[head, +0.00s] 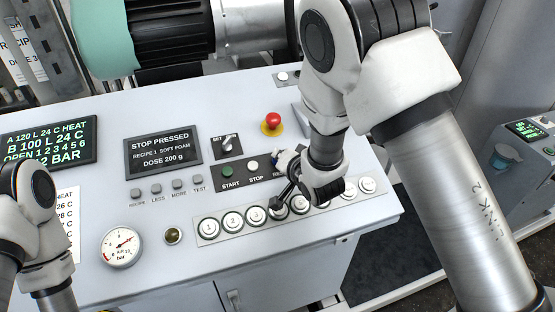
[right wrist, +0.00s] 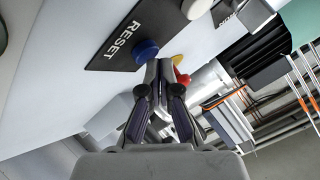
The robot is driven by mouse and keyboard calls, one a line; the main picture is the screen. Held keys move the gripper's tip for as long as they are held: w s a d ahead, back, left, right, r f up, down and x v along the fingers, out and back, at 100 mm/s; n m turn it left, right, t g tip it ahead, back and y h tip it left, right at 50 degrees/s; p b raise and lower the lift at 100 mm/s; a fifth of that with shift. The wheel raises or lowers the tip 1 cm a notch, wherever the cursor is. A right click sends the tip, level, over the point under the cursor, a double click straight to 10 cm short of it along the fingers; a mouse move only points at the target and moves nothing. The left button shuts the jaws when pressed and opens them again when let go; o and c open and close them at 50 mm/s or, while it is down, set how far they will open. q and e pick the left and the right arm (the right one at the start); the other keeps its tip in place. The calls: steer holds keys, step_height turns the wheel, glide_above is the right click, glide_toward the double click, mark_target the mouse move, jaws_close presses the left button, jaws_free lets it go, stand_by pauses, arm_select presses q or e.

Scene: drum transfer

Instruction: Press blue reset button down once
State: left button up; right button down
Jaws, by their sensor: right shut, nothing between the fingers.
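The blue reset button (right wrist: 146,50) sits on a dark plate marked RESET in the right wrist view. My right gripper (right wrist: 160,68) is shut and empty, its fingertips right beside the button's edge. I cannot tell whether they touch it. In the head view my right wrist and gripper hide much of the RESET label and most of the button's surroundings. The display (head: 163,146) on the panel reads STOP PRESSED. My left arm shows at the left edge of the head view, but its gripper is out of view.
A green START button (head: 227,172) and a white STOP button (head: 252,165) are left of my right gripper. A red emergency knob (head: 272,121) on a yellow base stands behind. A row of numbered white buttons (head: 232,220) runs along the front, beside a pressure gauge (head: 122,246).

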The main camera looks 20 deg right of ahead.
steer(key=shift+w+f, duration=0.15)
steer(key=shift+f, duration=0.25)
stand_by(0.5)
steer(key=shift+r+p, duration=0.3)
steer(key=shift+r, duration=0.35)
steer(key=shift+s+r, duration=0.25)
steer(key=shift+s, duration=0.05)
steer(key=r+p, duration=0.1)
steer(key=s+r+p, duration=0.1)
steer(key=r, duration=0.1)
steer(key=r+p, duration=0.1)
steer(key=p, duration=0.1)
steer(key=shift+s+r, duration=0.3)
